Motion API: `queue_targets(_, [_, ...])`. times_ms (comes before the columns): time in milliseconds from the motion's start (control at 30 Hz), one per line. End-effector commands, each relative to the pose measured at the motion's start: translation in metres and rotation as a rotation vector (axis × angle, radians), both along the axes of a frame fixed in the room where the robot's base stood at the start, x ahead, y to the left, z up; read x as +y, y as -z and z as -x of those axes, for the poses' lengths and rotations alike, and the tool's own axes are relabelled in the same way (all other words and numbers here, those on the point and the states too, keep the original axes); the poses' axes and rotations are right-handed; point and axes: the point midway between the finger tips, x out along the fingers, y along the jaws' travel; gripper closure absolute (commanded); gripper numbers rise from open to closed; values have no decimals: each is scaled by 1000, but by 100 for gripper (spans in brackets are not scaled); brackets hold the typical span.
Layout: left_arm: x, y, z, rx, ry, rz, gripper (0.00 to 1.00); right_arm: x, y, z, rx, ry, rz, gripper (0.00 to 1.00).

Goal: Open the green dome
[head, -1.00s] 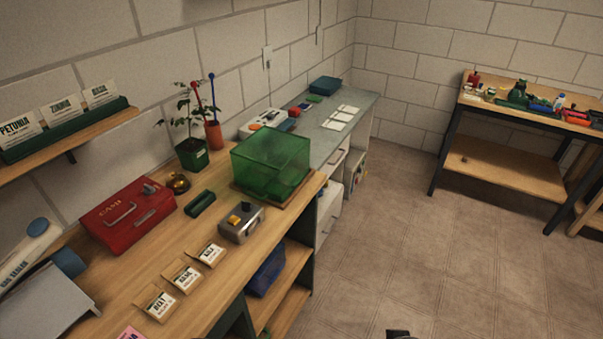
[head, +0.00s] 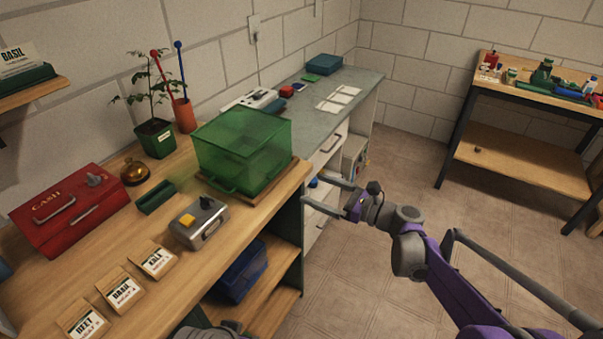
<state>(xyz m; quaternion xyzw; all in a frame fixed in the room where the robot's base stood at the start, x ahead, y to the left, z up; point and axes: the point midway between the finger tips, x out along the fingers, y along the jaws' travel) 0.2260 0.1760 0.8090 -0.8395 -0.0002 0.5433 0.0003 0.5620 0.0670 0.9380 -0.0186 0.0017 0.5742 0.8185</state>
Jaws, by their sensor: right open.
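The green dome (head: 243,145) is a see-through, box-shaped green cover on the bench. It sits down over a wooden base (head: 262,196), with a small green handle (head: 219,187) low on its front. What is inside is blurred by the green walls. My right gripper (head: 316,188) is open and empty. It is to the right of the dome, past the bench's front edge, with its fingers pointing left, apart from the dome. My left gripper does not show; only a grey part of my arm is at the bottom edge.
A metal box with a yellow button (head: 200,222) and a dark green block (head: 156,197) stand in front of the dome. A red cash box (head: 70,212), a brass bell (head: 135,173), a potted seedling (head: 154,139) and seed packets (head: 120,289) are nearby.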

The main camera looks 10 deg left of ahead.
Motion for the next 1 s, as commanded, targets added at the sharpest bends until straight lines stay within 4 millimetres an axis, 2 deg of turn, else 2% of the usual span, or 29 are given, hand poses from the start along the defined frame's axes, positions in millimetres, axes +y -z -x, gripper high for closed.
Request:
queue_targets(167, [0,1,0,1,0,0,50,10,0,-8,25,-1,-39,0])
queue_targets(500, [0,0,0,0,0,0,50,68,0,-28,22,-2,-36,0])
queue_targets(700, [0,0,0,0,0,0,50,93,0,-38,22,-1,-34,0])
queue_targets(1000, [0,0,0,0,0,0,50,103,0,-41,21,1,-33,0])
